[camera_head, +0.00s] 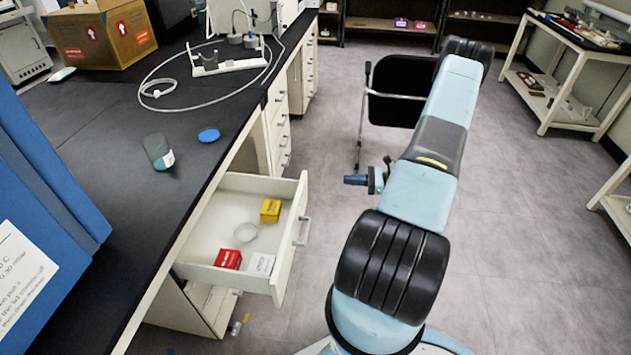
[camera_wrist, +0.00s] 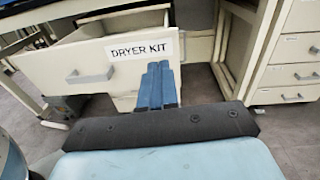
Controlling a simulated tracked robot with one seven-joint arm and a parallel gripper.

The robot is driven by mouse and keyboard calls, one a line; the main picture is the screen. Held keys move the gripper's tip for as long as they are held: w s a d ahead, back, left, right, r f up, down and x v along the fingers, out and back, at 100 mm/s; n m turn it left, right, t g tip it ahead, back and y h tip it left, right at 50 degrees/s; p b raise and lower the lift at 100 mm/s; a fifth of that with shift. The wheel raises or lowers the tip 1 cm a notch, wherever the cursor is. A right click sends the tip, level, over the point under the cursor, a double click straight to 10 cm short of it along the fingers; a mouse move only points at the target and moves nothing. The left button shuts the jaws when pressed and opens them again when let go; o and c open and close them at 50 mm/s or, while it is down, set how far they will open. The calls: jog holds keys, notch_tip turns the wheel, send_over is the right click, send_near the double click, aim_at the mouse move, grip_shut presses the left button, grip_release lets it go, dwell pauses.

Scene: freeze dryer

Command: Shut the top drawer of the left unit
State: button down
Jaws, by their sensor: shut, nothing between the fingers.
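The top drawer (camera_head: 225,190) of the near unit is pulled well out from under the black bench. It holds a red box, a yellow box, a white box and a round clear dish. In the wrist view its cream front (camera_wrist: 75,55) bears a "DRYER KIT" label (camera_wrist: 142,47) and a grey handle (camera_wrist: 90,75). My gripper (camera_wrist: 160,66) is shut and empty, its blue fingers pointing at the label end of the front, right of the handle. In the head view my gripper (camera_head: 350,180) appears a little apart from the drawer front; contact is not clear.
Another drawer unit (camera_head: 278,130) stands farther along the bench and shows at right in the wrist view (camera_wrist: 295,70). A black chair (camera_head: 402,90) stands beyond my arm. Small items (camera_head: 238,325) lie on the floor below the drawer.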

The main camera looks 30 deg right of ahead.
notch_tip(320, 180, down, 2)
jog(key=m+t, duration=0.1)
send_near(306, 179)
jog(key=x, duration=0.6)
jog(key=shift+w+a+f, duration=0.1)
jog(key=shift+w+a, duration=0.1)
jog(key=shift+a, duration=0.15)
jog(key=shift+w, duration=0.15)
